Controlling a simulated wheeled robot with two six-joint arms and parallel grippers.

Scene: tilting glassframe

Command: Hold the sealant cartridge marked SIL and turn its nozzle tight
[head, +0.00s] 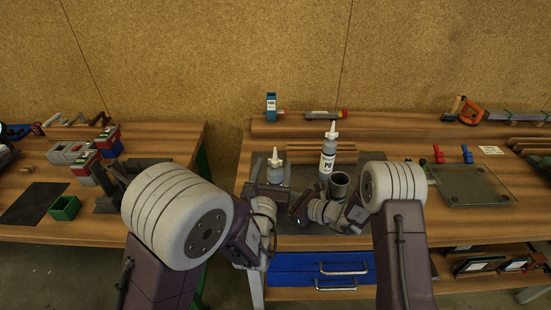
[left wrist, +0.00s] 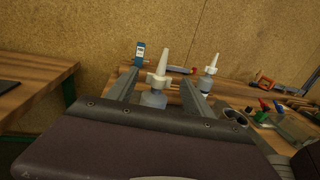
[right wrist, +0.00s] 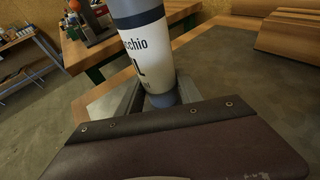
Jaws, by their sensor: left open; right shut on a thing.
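The cartridge in my right gripper has a grey body and white nozzle (head: 275,157). In the right wrist view, its label (right wrist: 143,55) shows letters ending in L; the rest is turned away. My right gripper (right wrist: 160,97) is shut on its lower body. My left gripper (left wrist: 158,82) is open, with one finger on each side of the white nozzle (left wrist: 161,66) in its view. I cannot tell whether the fingers touch it. In the head view, my left arm partly hides the cartridge's lower part.
A second cartridge marked PU (head: 328,160) stands upright to the right. A dark cup (head: 340,182) is near my right gripper. A glass plate in a frame (head: 472,186) lies further right. Wooden strips (head: 310,152) lie behind. A green box (head: 65,208) is on the left table.

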